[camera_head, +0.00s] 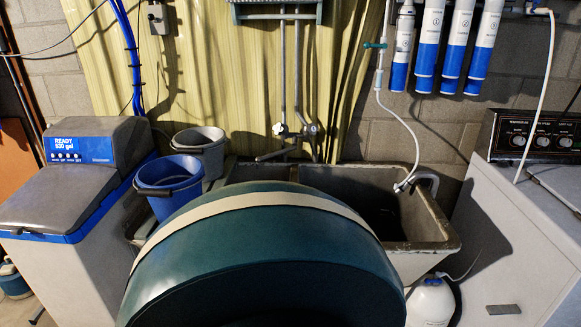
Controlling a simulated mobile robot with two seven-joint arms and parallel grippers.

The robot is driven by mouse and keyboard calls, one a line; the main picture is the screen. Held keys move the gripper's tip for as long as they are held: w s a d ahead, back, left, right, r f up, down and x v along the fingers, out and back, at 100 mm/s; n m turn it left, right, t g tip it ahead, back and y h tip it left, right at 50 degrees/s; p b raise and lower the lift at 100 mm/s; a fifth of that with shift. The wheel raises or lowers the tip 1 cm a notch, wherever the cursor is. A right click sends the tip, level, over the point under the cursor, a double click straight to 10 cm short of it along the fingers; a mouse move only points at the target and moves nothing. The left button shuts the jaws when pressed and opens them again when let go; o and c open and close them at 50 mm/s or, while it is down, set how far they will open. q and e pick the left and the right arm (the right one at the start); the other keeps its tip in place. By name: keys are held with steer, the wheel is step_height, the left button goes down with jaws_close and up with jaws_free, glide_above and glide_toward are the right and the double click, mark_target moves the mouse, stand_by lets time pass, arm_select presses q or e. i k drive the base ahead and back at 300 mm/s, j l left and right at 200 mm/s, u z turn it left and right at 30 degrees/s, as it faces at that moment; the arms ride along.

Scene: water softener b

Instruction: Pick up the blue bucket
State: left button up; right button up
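The blue bucket (165,190) stands upright left of the sink, close beside the water softener. Its dark handle hangs over the front of its rim. Its lower part is partly hidden behind a large rounded dark teal shape in the foreground. A grey bucket (208,155) stands just behind it to the right, touching or nearly touching it. Neither of my grippers shows in the head view.
The water softener (60,190) with a blue lid edge is on the left. The stained double sink (430,235) is at centre right, under a hanging white hose (413,140). A white appliance (500,225) closes the right side. The teal shape blocks the front.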

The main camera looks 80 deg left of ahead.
mark_target(177, 172)
steer(key=u, duration=3.35)
steer(key=i+l+z, duration=0.2)
steer(key=z, duration=0.2)
steer(key=i+l+z, duration=0.2)
steer(key=z, duration=0.25)
steer(key=i+z, duration=0.25)
steer(key=z, duration=0.15)
steer(key=u, duration=1.7)
steer(key=i+j, duration=0.15)
